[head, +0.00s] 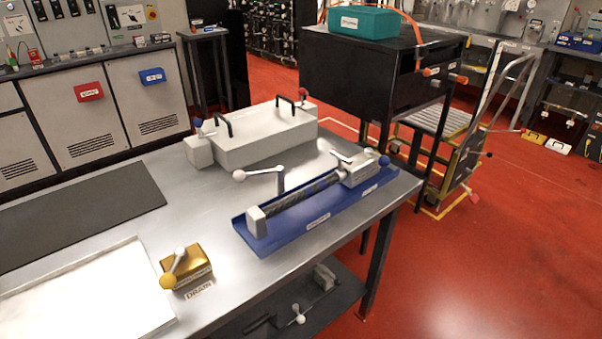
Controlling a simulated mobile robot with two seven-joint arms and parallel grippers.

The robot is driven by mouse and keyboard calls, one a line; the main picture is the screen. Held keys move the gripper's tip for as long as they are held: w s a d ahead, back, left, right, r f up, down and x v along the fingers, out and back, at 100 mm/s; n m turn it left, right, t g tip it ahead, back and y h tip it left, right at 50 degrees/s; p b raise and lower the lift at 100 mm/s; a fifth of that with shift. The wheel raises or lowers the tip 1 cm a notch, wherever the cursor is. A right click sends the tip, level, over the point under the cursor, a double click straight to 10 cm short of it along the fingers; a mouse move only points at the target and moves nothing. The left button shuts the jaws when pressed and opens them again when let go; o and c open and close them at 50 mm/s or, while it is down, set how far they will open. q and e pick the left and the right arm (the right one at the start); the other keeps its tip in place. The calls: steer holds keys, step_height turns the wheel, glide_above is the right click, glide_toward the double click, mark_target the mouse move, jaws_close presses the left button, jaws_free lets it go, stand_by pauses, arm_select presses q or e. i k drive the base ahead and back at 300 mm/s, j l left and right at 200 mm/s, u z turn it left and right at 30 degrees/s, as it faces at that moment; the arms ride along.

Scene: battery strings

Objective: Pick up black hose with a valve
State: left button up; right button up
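A black ribbed hose (310,191) lies along a blue tray (290,238) on the metal workbench. It has a grey block (257,221) at its near left end and a larger grey fitting (358,171) with a blue knob at its far right end. A lever with a white ball (239,175) rises beside the hose; I cannot tell exactly where it joins. On the dark lower shelf, another grey fitting (325,277) and a white-knobbed handle (298,314) show partly. Neither of my grippers is in view.
A grey box with two black handles (262,138) stands behind the tray. A gold drain valve block (187,268), a white tray (90,290) and a dark mat (80,215) occupy the left. A black cabinet (375,80) and a yellow-framed trolley (455,150) stand beyond the bench.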

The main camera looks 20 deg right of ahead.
mark_target(363, 167)
steer(key=i+l+u, duration=0.1)
steer(key=l+u, duration=0.9)
steer(key=l, duration=0.4)
steer(key=l+u, duration=0.35)
steer(key=l, duration=0.4)
steer(key=k+l, duration=0.1)
steer(key=l, duration=0.35)
steer(key=k+l, duration=0.1)
steer(key=l, duration=0.4)
steer(key=l+u, duration=0.1)
steer(key=l, duration=0.35)
steer(key=k+l, duration=0.15)
steer(key=l, duration=0.3)
steer(key=k+l, duration=0.1)
steer(key=l, duration=0.35)
steer(key=u, duration=0.05)
